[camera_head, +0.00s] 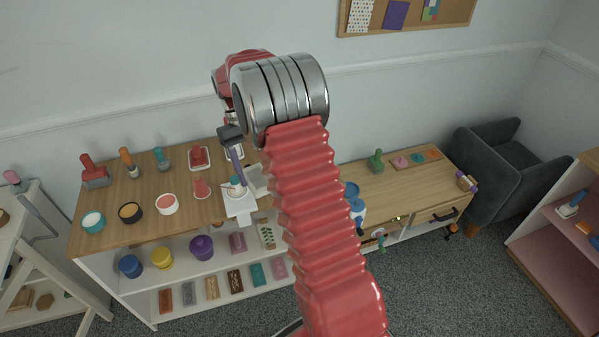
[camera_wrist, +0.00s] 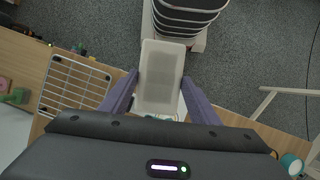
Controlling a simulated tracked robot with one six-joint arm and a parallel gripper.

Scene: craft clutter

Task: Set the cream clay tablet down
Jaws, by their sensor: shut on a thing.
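The cream clay tablet (camera_wrist: 160,78) is a pale rounded rectangle between the two purple fingers of my gripper (camera_wrist: 158,98) in the wrist view. The gripper is shut on it. In the head view my gripper (camera_head: 236,170) points down over the front part of the left wooden shelf top, and a pale flat piece that looks like the tablet (camera_head: 240,205) shows below it, by the front edge. Whether the tablet touches anything beneath cannot be told. My arm hides part of the shelf top.
A pale wire rack (camera_wrist: 75,85) lies close beside the tablet; it also shows in the head view (camera_head: 257,181). The wooden top (camera_head: 110,238) has bare patches there.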

